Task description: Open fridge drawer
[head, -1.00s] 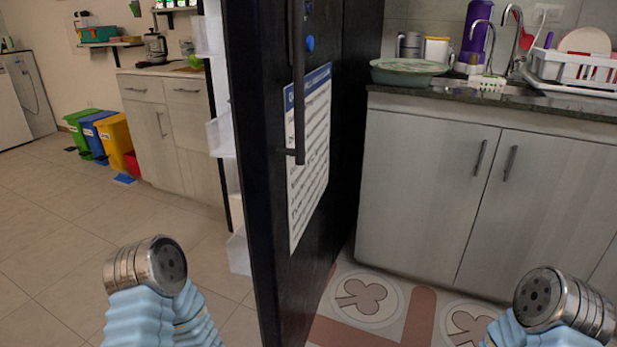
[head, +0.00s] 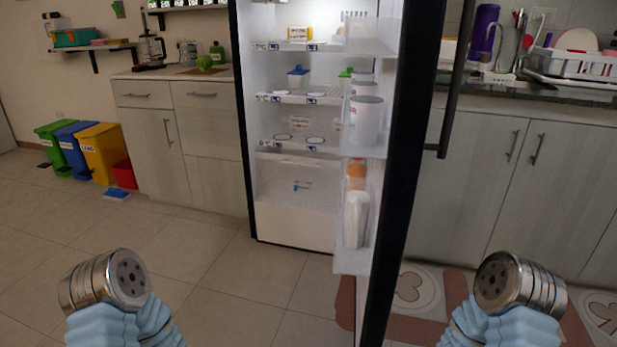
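The fridge (head: 300,120) stands open a little right of centre in the head view, its lit white inside facing me. Its drawer (head: 295,222) is the bin at the bottom of the compartment, with a clear upper front and a white lower front. It looks pushed in, and a small blue mark shows on it. Parts of my two arms show low at the left and right, well apart from the drawer. No gripper fingers show.
White door shelves (head: 352,255) with jars (head: 366,120) jut out before the drawer's right side. Shelves above hold small items. Colored bins (head: 101,152) stand by the left cabinet (head: 150,130). The tiled floor (head: 200,260) before the fridge is clear.

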